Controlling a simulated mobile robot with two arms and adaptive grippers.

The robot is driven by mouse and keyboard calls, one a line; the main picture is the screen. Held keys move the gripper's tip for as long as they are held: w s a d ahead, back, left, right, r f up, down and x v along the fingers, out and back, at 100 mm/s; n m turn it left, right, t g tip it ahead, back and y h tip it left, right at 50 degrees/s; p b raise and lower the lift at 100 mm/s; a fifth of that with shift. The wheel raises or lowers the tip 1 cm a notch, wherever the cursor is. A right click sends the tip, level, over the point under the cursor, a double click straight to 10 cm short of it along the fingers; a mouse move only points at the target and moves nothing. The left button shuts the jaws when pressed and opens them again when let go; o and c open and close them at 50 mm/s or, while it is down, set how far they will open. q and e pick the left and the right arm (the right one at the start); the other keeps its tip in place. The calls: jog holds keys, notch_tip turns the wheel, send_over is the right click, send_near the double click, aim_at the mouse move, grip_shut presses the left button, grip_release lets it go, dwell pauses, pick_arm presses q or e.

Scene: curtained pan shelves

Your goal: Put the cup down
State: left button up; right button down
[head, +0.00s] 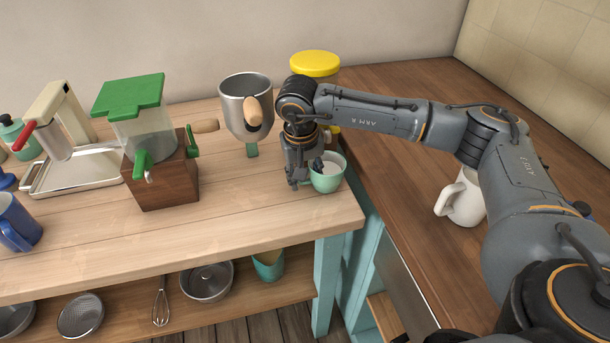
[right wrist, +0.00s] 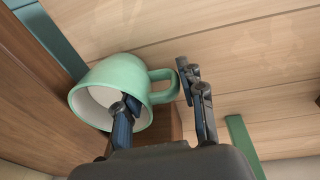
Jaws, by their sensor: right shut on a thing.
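The mint-green cup (head: 328,180) is at the right end of the light wooden tabletop, near its edge. My right gripper (head: 308,172) is shut on it from above. In the right wrist view the cup (right wrist: 113,76) has a white inside. One finger of the gripper (right wrist: 160,100) reaches inside the cup and the other is outside, on the handle side. I cannot tell whether the cup's base touches the tabletop. My left gripper is not in view.
A green-topped grinder (head: 160,185) is to the left. A white mug (head: 467,198) stands on the darker counter (head: 415,190). The tabletop's front middle (head: 240,215) is clear.

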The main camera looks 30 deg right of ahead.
jog(key=shift+f, duration=0.2)
dwell(0.3)
jog(key=c, duration=0.7)
grip_release()
jog(key=r, duration=0.4)
jog(key=s+a+r, duration=0.1)
jog(key=r, duration=0.7)
jog(key=shift+s+a, duration=0.15)
jog(key=shift+a, duration=0.1)
jog(key=shift+c, duration=0.3)
grip_shut()
notch_tip(320, 180, up, 12)
jog(key=s+a+p, duration=0.1)
jog(key=p, duration=0.6)
jog(key=shift+a, duration=0.2)
dwell(0.4)
